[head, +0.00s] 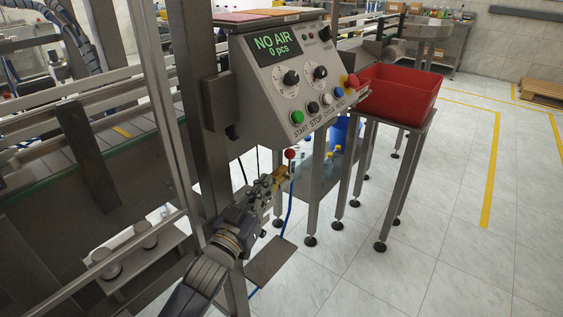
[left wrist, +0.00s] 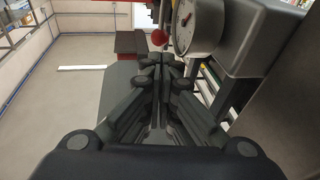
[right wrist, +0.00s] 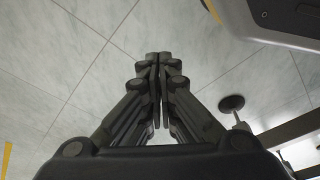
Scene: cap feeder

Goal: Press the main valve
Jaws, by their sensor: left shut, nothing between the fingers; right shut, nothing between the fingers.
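The main valve appears to be the small red knob (head: 290,154) with a yellow-brass part (head: 284,172) below the control panel. The knob also shows in the left wrist view (left wrist: 159,37), just beyond my fingertips and beside a round gauge (left wrist: 196,24). My left gripper (head: 279,177) is shut and empty, its tips close below the knob; it also shows in the left wrist view (left wrist: 160,62). I cannot tell whether they touch the valve. My right gripper (right wrist: 160,58) is shut and empty over the tiled floor, seen only in the right wrist view.
The control panel (head: 285,85) above has a display (head: 272,46) reading "NO AIR 0 pcs". A red bin (head: 395,95) on a stand is at the right. A metal post (head: 208,150) stands close beside my left arm. A blue hose (head: 288,212) hangs below the valve. Floor at right is open.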

